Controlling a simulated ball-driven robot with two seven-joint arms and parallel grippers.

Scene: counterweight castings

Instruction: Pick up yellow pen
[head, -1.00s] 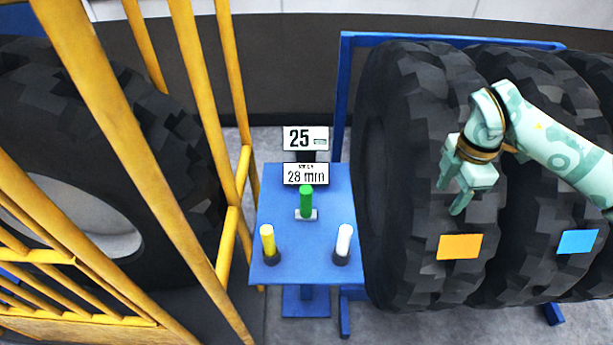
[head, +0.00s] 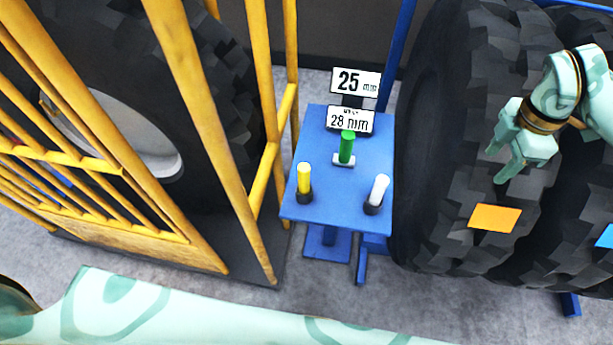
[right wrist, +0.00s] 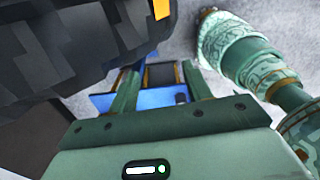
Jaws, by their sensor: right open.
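The yellow pen (head: 304,178) stands upright in a dark holder at the left front of a small blue table (head: 322,212). A green pen (head: 346,147) stands behind it in a light holder, and a white pen (head: 378,190) stands tilted in a dark holder at the right. My right gripper (head: 506,160) is open and empty, in front of the large tyre, well to the right of the table. In the right wrist view its two fingers (right wrist: 160,90) are apart, with blue surface beyond them. The pens cannot be made out there. My left gripper is not in view.
A yellow barred cage (head: 190,90) stands close to the table's left side. Large black tyres (head: 440,150) stand close to its right side. Two signs, "25" (head: 356,82) and "28 mm" (head: 349,120), stand at the table's back.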

